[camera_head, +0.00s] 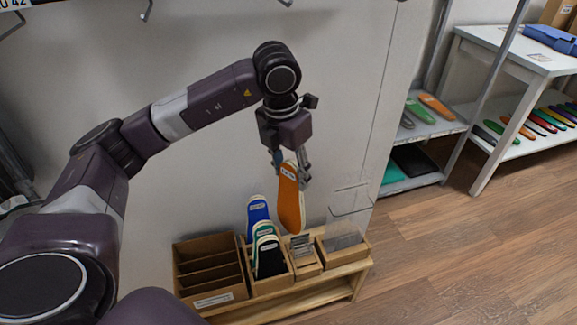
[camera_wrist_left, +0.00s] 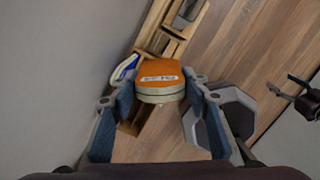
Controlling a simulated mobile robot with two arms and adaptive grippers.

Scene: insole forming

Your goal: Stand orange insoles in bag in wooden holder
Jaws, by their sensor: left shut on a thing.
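The orange insoles (camera_head: 289,205) hang upright from my left gripper (camera_head: 291,176), above the wooden holder (camera_head: 268,283). My left gripper is shut on their upper end, and they also show in the left wrist view (camera_wrist_left: 160,72) between its fingers (camera_wrist_left: 160,100). A small label is on the insoles, but I cannot make out a bag around them. In the holder stand blue insoles (camera_head: 257,210), green insoles (camera_head: 263,230) and black insoles (camera_head: 269,258). The lower tip of the orange insoles is close to the holder, and I cannot tell whether it touches.
An empty divided box (camera_head: 208,271) stands left of the holder on a wooden bench (camera_head: 333,279). Small boxes (camera_head: 304,256) and a clear bin (camera_head: 343,239) stand to the right. Shelves (camera_head: 429,128) with insoles are at the back right. The wall is close behind.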

